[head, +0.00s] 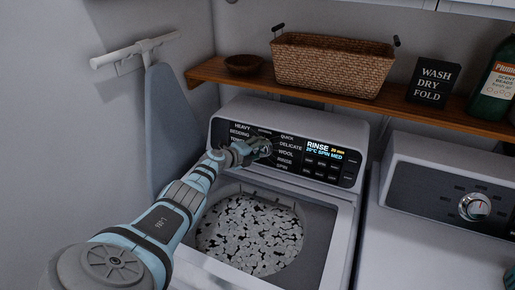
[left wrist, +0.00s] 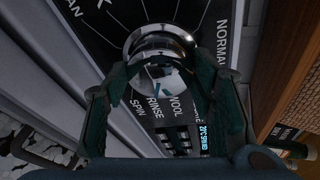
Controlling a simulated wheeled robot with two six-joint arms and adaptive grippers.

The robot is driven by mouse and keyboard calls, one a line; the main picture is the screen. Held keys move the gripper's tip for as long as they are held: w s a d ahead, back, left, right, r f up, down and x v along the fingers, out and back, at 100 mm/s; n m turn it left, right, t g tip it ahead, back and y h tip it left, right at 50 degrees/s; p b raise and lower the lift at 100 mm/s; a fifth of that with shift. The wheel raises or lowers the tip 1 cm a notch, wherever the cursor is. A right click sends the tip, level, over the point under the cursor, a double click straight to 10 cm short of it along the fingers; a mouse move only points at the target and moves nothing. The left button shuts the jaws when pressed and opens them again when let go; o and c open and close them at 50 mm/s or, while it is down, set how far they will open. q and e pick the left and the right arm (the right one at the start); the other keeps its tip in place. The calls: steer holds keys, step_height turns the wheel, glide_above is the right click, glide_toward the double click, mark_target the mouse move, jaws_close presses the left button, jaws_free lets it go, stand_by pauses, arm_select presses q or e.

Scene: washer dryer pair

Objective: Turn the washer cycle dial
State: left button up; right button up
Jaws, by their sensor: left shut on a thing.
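The chrome cycle dial (left wrist: 160,52) shows in the left wrist view, with a teal pointer mark towards RINSE. My left gripper (head: 262,149) is at the dial; in the left wrist view its fingers (left wrist: 160,75) are on either side of the dial, shut on it. In the head view the gripper hides most of the dial. My right gripper is not in view.
A second machine with its own knob (head: 474,207) stands at the right. A wooden shelf (head: 300,91) above holds a wicker basket (head: 330,64), a small bowl (head: 243,63), a black sign (head: 433,81) and a bottle (head: 495,90). An ironing board (head: 170,120) hangs at the left.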

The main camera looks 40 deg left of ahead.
arm_select(q)
steer(key=shift+m, duration=0.5)
steer(key=o, duration=1.2)
steer(key=shift+c, duration=0.2)
steer(key=shift+s+a+r, duration=0.1)
steer(key=shift+s+r, duration=0.05)
steer(key=shift+s, duration=0.4)
steer(key=v, duration=0.6)
steer(key=shift+s+r, duration=0.15)
steer(key=shift+r, duration=0.1)
